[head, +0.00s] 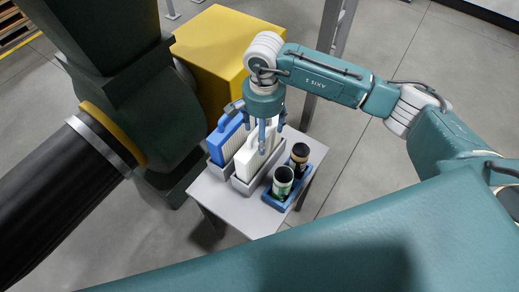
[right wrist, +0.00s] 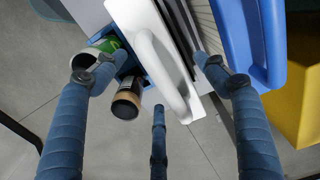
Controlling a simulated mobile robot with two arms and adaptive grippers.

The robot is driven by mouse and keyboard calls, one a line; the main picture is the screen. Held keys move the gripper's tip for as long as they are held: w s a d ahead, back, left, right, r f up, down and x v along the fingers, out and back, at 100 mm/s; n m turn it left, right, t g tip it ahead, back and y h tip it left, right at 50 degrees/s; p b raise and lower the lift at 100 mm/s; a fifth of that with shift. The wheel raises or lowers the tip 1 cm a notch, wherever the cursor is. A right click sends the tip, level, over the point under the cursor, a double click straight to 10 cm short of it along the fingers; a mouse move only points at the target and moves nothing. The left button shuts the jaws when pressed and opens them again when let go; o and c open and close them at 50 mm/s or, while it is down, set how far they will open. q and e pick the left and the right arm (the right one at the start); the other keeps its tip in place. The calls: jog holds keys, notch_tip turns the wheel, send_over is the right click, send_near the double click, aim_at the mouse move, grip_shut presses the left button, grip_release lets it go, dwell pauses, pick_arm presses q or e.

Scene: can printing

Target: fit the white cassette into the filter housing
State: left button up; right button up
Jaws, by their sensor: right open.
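The white cassette (head: 244,160) stands upright in a grey holder (head: 243,187) on a small table. My right gripper (head: 267,142) is over its top, pointing down, with fingers open. In the right wrist view, the white cassette's handle (right wrist: 160,68) lies between the spread fingers of the right gripper (right wrist: 160,85). I cannot see contact. A large dark green machine (head: 150,110) with a black duct (head: 60,200) stands at the left. I cannot tell whether it is the filter housing; no opening shows. My left gripper is out of view.
A blue cassette (head: 226,138) stands in another holder, left of the white one. Two cans, one green and white (head: 282,182), one dark (head: 299,158), stand in a blue tray (head: 274,202) at the right. A yellow box (head: 212,40) is behind. The table's front (head: 248,218) is bare.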

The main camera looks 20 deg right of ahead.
jog(key=shift+f, duration=0.8)
jog(key=shift+f+p, duration=0.3)
jog(key=shift+p, duration=0.2)
notch_tip(320, 180, down, 5)
jog(key=shift+r+p, duration=0.15)
jog(key=shift+p, duration=0.8)
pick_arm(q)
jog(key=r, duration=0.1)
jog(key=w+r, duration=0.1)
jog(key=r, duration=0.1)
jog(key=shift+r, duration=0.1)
pick_arm(e)
jog(key=c, duration=1.7)
